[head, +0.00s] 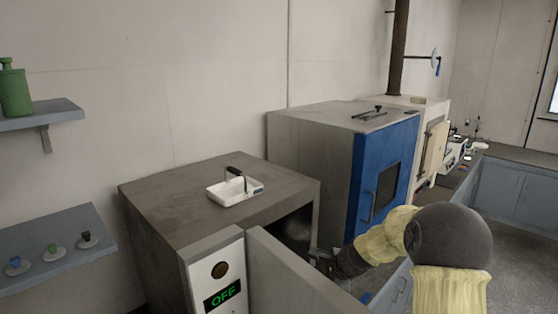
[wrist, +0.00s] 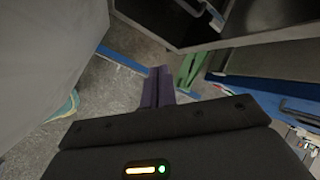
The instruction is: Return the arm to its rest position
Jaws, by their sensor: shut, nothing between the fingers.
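My arm, in pale yellow sleeves with a dark round joint, reaches in from the lower right in the head view. My gripper (head: 322,262) is at the opening of the grey cabinet (head: 165,205), close to the open door (head: 290,285), which partly hides it. I cannot tell whether it touches the door. In the wrist view the purple fingers (wrist: 158,85) are together, with nothing held between them. The cabinet's front panel has a green display reading OFF (head: 222,295). The cabinet's inside is dark and mostly hidden.
A white tray with a dark handle (head: 235,188) sits on the cabinet. A larger grey box with a blue door (head: 385,170) stands behind it. Shelves (head: 50,245) are on the left wall. Blue-grey counters (head: 510,190) run along the right; open floor shows at far right.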

